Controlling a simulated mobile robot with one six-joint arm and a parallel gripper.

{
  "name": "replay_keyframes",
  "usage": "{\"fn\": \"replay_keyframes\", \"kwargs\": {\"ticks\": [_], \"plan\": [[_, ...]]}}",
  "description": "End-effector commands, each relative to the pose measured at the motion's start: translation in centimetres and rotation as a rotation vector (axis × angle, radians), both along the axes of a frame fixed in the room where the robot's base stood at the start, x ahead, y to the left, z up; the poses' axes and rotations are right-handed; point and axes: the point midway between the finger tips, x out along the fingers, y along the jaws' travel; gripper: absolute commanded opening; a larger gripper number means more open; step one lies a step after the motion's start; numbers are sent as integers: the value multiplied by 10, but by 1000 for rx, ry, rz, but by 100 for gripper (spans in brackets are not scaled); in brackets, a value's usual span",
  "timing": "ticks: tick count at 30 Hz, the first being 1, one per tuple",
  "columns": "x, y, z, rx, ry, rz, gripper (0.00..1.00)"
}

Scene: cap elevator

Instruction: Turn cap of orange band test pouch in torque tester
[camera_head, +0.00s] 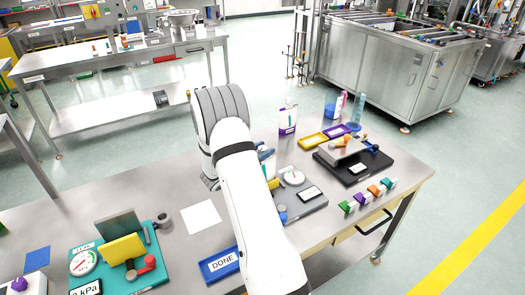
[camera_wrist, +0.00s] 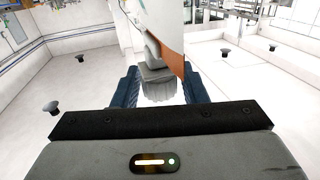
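In the wrist view a pale, upright pouch (camera_wrist: 158,18) with an orange band (camera_wrist: 171,58) stands ahead of my gripper (camera_wrist: 160,88). A ribbed, whitish cap (camera_wrist: 160,93) sits between my two dark blue fingers, one close on each side. I cannot tell whether the fingers press on it. Grey blocks (camera_wrist: 154,62) show just beyond the cap. In the head view my arm hides most of this spot. A grey device with a round dial (camera_head: 293,177) and a small display (camera_head: 311,193) shows right beside my arm; it may be the torque tester.
A black device (camera_head: 354,167) with a steel plate stands right, near yellow (camera_head: 312,140) and purple trays (camera_head: 335,131). Coloured clips (camera_head: 366,194) line the front right.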

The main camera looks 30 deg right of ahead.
Motion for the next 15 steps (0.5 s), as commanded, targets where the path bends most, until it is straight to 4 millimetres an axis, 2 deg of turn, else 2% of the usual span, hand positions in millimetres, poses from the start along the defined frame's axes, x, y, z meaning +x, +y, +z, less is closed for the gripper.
{"fn": "replay_keyframes", "kwargs": {"ticks": [4, 11, 15], "plan": [[0, 0, 0, 0, 0, 0, 51], [0, 0, 0, 0, 1, 0, 51], [-2, 12, -2, 1, 1, 2, 51]]}}
